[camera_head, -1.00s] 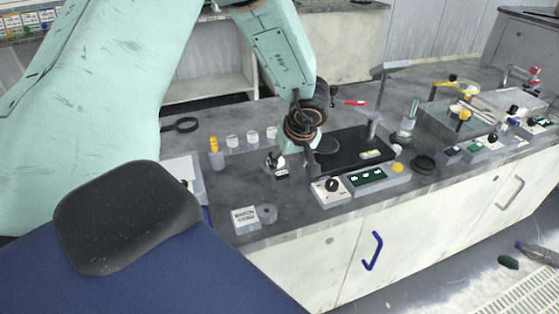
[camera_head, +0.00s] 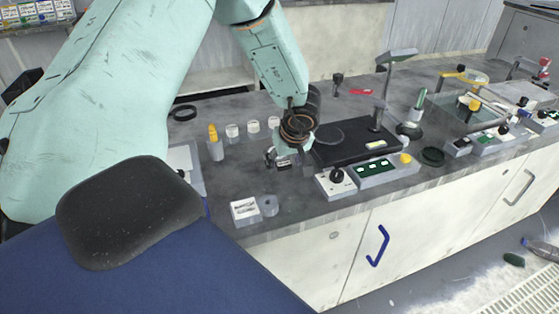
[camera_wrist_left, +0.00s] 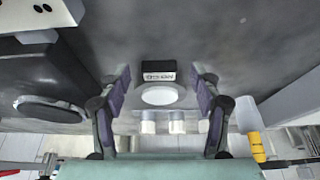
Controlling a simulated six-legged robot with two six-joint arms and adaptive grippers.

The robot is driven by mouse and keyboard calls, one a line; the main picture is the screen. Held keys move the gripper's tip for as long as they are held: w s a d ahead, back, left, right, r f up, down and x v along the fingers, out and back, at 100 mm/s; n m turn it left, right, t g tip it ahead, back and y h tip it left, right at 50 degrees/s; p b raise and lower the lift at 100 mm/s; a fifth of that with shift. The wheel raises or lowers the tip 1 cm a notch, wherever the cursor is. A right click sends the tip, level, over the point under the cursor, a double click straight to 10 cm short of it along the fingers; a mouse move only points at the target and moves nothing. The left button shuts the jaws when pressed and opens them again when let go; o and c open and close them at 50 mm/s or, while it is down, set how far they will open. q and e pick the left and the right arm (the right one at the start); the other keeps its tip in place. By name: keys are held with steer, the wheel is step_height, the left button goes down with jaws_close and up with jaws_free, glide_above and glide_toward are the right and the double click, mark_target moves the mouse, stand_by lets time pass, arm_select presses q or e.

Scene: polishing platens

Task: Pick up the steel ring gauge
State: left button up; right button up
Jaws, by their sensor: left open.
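A grey ring with a small centre hole (camera_head: 268,205), which looks like the steel ring gauge, lies near the bench's front edge beside a white labelled block (camera_head: 244,209). My left gripper (camera_head: 281,161) is over the bench, behind and slightly right of that ring. In the left wrist view the left gripper (camera_wrist_left: 160,92) is open, with its fingers apart. Between them in that view shows a pale round piece with a grey rim (camera_wrist_left: 158,95), beside a small dark block with a white label (camera_wrist_left: 159,70). Nothing is held. My right gripper is out of view.
Bare bench lies between gripper and grey ring.

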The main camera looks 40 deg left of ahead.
arm_select(q)
jaws_close()
stand_by(0.7)
